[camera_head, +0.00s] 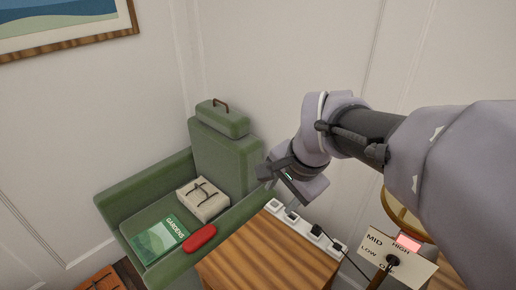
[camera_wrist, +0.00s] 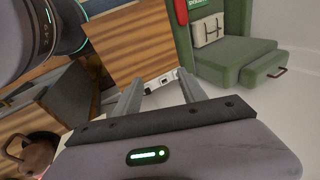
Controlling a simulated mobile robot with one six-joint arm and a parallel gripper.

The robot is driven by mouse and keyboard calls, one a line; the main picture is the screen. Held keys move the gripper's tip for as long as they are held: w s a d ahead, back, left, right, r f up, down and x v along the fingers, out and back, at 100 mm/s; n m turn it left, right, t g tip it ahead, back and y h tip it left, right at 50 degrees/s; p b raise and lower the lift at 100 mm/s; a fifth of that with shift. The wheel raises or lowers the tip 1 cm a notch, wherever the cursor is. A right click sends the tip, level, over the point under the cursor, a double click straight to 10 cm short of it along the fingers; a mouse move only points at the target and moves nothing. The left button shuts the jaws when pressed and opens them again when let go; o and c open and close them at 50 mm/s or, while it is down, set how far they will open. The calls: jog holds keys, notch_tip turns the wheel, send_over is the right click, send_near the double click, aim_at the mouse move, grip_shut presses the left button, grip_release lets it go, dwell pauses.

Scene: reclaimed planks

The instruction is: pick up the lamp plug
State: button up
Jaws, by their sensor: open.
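A white power strip (camera_head: 303,229) lies along the back edge of the wooden table top. A dark plug (camera_head: 337,246) sits at its right end, with a black cable running down to the right. Another small dark piece (camera_head: 316,230) sits beside it on the strip. I cannot tell for sure which is the lamp plug. My gripper (camera_head: 281,200) is open above the strip's left end. In the wrist view my gripper (camera_wrist: 160,87) has its two fingers apart with nothing held between them. Part of the white strip (camera_wrist: 163,79) shows beyond and between the fingertips.
A green armchair (camera_head: 220,160) stands left of the table, holding a tied bundle (camera_head: 203,200), a green book (camera_head: 160,240) and a red case (camera_head: 199,238). A dial plate (camera_head: 410,262) marked LOW, MID and HIGH stands right. The wooden table top (camera_head: 258,255) is clear in front.

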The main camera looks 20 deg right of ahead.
jog(key=w+d+f+m, duration=0.2)
jog(key=w+d+m, duration=0.1)
jog(key=w+d, duration=0.15)
jog(key=m+g, duration=0.3)
jog(key=m, duration=1.1)
send_over(317, 227)
jog(key=f, duration=3.5)
jog(key=shift+s+a+f+b, duration=0.1)
jog(key=shift+s+a+b, duration=0.05)
jog(key=shift+s+b, duration=0.25)
jog(key=f+b, duration=0.1)
jog(key=f, duration=0.1)
jog(key=f+b, duration=0.1)
jog(key=f, duration=0.2)
jog(key=shift+w+d+f+b, duration=0.2)
jog(key=shift+w+f+b, duration=0.1)
jog(key=shift+f+b, duration=0.1)
jog(key=shift+r, duration=0.25)
jog(key=shift+c, duration=0.2)
grip_shut()
